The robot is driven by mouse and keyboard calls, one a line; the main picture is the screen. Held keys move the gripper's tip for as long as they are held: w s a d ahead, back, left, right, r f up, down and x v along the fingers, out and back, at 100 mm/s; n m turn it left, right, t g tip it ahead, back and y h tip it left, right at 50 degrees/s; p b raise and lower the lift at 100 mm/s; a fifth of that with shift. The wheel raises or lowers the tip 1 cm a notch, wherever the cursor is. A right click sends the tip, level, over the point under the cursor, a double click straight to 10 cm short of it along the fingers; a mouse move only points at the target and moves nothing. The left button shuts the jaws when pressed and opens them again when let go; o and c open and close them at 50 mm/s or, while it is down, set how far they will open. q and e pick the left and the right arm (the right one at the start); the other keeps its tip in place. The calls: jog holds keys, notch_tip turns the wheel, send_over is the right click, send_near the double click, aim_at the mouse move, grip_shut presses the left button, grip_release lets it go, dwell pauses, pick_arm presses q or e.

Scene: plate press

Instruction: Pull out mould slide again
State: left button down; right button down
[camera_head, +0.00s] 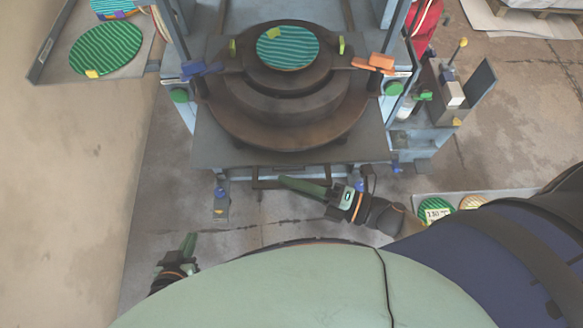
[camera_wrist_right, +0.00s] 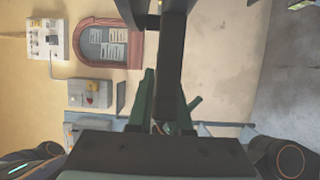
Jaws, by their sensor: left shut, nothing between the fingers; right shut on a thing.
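The mould slide (camera_head: 215,148) is a dark flat plate under a round stepped mould (camera_head: 235,105). A green striped disc (camera_head: 287,47) with a yellow tag lies on top of the mould. The slide's thin dark handle bar (camera_head: 257,184) sticks out at its near edge. My right gripper (camera_head: 285,181) is shut on this handle bar. In the right wrist view a dark bar (camera_wrist_right: 171,60) runs between its green fingers (camera_wrist_right: 165,92). My left gripper (camera_head: 189,243) is shut and empty, low at the left, apart from the press.
The press frame (camera_head: 393,25) has an orange clamp (camera_head: 373,63) and a blue clamp (camera_head: 200,68). A tray (camera_head: 50,68) with green striped discs is at the upper left. A stand (camera_head: 437,105) with small parts is at the right. More discs (camera_head: 437,209) lie at the lower right. Floor at the left is clear.

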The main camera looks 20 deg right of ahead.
jog(key=shift+s, duration=0.25)
jog(key=c, duration=1.1)
grip_release()
jog(key=b+v, duration=0.1)
jog(key=v, duration=1.1)
jog(key=shift+d, duration=0.2)
